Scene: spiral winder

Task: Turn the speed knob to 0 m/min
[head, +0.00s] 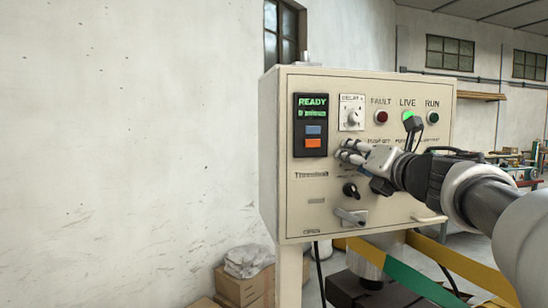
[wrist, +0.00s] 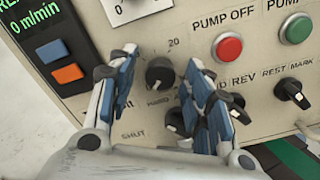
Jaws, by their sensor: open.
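My gripper (wrist: 163,58) is open over the panel, with its fingers on either side of a black round knob (wrist: 160,73). A "20" is printed up and right of this knob; its own name is hidden, so I cannot tell for certain that it is the speed knob. I cannot tell whether the fingers touch it. In the head view my gripper (head: 347,152) covers this knob. The display (wrist: 35,27) reads "0 m/min"; in the head view the display (head: 312,103) also shows "READY".
The red pump-off button (wrist: 228,46), green button (wrist: 296,28) and rest/mark switch (wrist: 293,93) lie right of my gripper. Another black knob (head: 351,190) and a lever (head: 350,216) sit below it on the cream cabinet (head: 300,222). Boxes (head: 245,288) stand at lower left.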

